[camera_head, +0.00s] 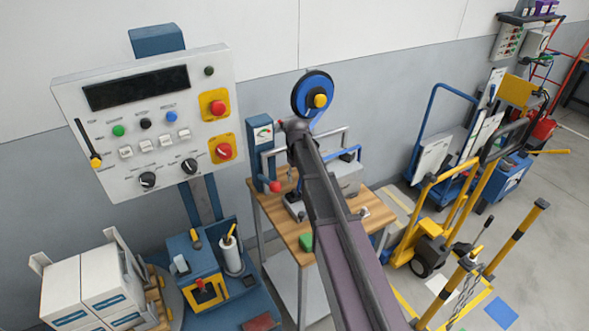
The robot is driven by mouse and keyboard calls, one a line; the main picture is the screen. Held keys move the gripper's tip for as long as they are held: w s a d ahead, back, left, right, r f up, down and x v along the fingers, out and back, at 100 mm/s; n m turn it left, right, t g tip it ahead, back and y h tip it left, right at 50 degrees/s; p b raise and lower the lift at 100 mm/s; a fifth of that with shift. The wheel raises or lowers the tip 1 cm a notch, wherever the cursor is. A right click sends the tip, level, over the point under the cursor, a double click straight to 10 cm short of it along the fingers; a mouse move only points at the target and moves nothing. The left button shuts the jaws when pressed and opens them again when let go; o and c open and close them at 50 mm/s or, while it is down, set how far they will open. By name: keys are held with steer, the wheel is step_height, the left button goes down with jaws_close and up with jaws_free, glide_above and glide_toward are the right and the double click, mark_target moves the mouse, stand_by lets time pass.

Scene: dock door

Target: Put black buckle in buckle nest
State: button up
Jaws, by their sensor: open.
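My arm reaches up across the middle of the view and covers part of the wooden-topped workbench (271,215). Its far end is in front of the bench equipment, and I cannot make out gripper fingers there. A small grey fixture with a dark top (294,204) stands on the bench just left of my arm. I cannot tell whether it is the buckle nest. I cannot pick out the black buckle; it may be hidden behind my arm or too small to see.
A blue gauge post (262,137) and a blue wheel with a yellow knob (315,94) rise at the bench. A control panel (150,120) stands left, above white boxes (92,288). A yellow-framed truck (428,240) and yellow-black posts (515,238) stand right.

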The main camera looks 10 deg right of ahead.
steer(key=s+m, duration=0.3)
steer(key=s, duration=2.1)
steer(key=shift+s+a, duration=0.15)
steer(key=shift+s, duration=0.1)
